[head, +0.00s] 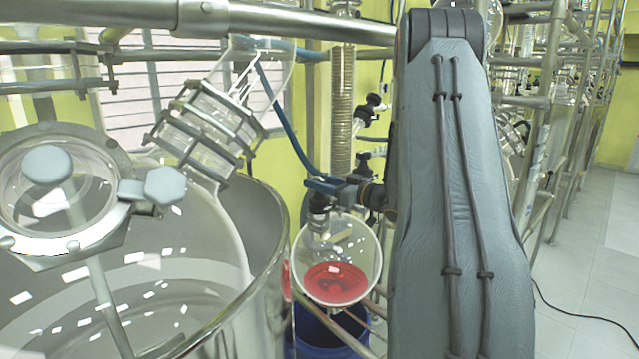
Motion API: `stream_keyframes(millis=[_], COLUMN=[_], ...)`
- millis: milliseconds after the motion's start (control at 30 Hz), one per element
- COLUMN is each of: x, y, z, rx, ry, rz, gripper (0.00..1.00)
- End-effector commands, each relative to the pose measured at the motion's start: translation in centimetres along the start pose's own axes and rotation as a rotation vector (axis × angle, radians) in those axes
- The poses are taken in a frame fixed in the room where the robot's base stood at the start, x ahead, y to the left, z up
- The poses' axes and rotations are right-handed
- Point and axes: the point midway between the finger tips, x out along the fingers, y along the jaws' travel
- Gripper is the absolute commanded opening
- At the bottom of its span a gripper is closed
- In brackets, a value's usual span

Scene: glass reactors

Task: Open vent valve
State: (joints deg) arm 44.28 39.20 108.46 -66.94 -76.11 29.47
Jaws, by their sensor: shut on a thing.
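A round glass vessel (335,250) with red liquid in its bottom hangs in the middle of the head view. A dark vent valve (319,203) sits at its top left. My gripper (318,186) reaches in from behind my arm, with its blue fingers at the top of this valve. The fingers are shut on the valve, though the contact is small and hard to see. My large grey arm link hides the rest of my wrist and the area to the right of the vessel.
A large glass reactor (262,225) with a clamped glass neck (205,125) fills the left. A blue container (325,335) stands below the vessel. Metal pipes (290,22) cross above. A black cable lies on the open floor (590,275) at right.

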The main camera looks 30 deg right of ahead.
Motion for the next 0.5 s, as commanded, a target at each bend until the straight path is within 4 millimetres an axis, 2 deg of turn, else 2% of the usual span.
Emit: stream_keyframes(millis=[500], x=[0.09], y=[0.14], z=[0.31], rx=[-0.004], ry=[0.000], rz=[-0.529], gripper=[0.19])
